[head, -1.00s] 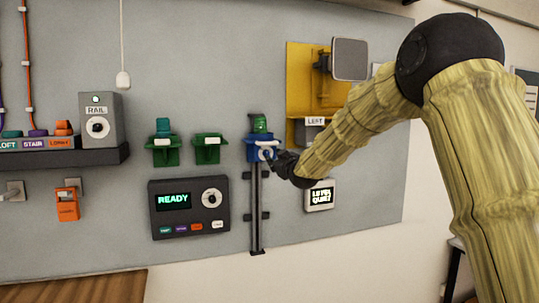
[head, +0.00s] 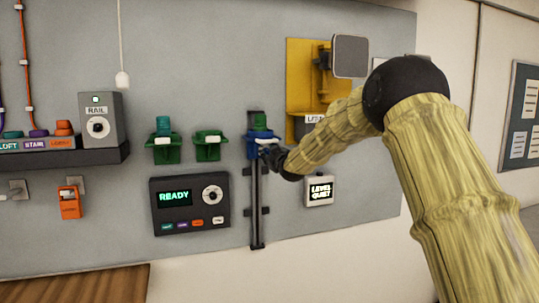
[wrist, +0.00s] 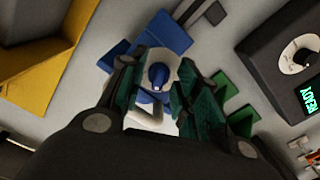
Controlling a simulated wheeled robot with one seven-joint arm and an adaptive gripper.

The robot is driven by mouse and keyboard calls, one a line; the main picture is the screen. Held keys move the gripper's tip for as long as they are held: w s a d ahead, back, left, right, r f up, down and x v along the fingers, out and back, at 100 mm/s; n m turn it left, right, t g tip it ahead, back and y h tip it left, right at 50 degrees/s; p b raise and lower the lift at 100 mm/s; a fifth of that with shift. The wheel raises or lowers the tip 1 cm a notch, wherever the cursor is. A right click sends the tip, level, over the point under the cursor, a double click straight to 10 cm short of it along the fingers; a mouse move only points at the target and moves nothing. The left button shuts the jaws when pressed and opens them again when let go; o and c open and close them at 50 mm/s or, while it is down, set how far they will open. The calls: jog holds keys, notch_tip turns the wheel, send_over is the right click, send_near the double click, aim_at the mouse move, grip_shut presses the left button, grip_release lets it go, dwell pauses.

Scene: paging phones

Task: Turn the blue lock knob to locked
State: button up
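The blue lock knob (wrist: 157,77) shows in the wrist view with a pale round plate behind it. It belongs to a blue block (head: 253,146) on a dark vertical rail in the head view. The block also shows in the wrist view (wrist: 165,32). My gripper (wrist: 161,75) faces the knob, one green-padded finger on each side. The fingers are apart, with the knob seen between them; contact is not clear. In the head view my gripper (head: 268,155) is at the block's lower right and hides part of it.
A green piece (head: 260,121) sits atop the blue block. A READY panel (head: 190,222) and green holders (head: 208,152) are to the left.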

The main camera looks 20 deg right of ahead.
grip_shut()
jog(key=shift+m+b, duration=0.4)
jog(key=shift+b, duration=0.05)
jog(key=m+b, duration=0.8)
jog(key=m, duration=0.2)
jog(key=shift+a+b, duration=0.15)
jog(key=shift+b, duration=0.2)
jog(key=shift+a+r+m+b, duration=0.15)
jog(key=shift+m+b, duration=0.7)
jog(key=shift+m, duration=0.75)
jog(key=shift+r, duration=0.1)
